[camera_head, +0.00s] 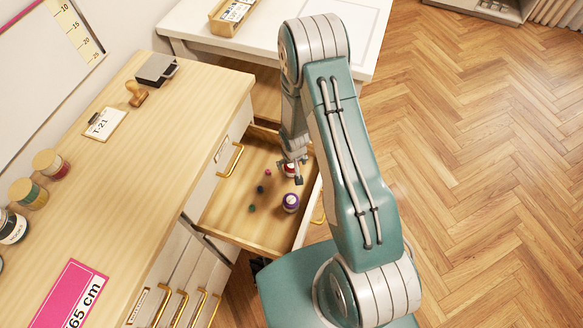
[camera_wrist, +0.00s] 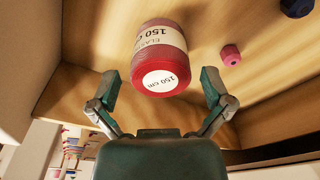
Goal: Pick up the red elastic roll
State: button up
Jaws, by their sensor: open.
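The red elastic roll (camera_wrist: 160,58) has a white label reading "150 cm" and lies inside the open drawer (camera_head: 228,213). In the head view only part of the red roll (camera_head: 289,168) shows beside my gripper. My gripper (camera_head: 293,172) is inside the drawer area, close to the roll. In the wrist view my gripper (camera_wrist: 162,88) is open, with one finger on each side of the roll's near end. No finger visibly touches the roll.
A purple roll (camera_head: 291,202) and several small coloured pieces, including a pink one (camera_head: 268,173), lie in the drawer. The drawer walls are close around my gripper. A wooden-topped cabinet (camera_head: 150,160) stands at left, a white table (camera_head: 350,45) behind.

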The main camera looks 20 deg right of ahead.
jog(key=shift+w+f, duration=0.15)
jog(key=shift+f, duration=0.55)
jog(key=shift+w+f, duration=0.1)
jog(key=shift+f, duration=0.55)
jog(key=c, duration=1)
jog(key=shift+r, duration=0.1)
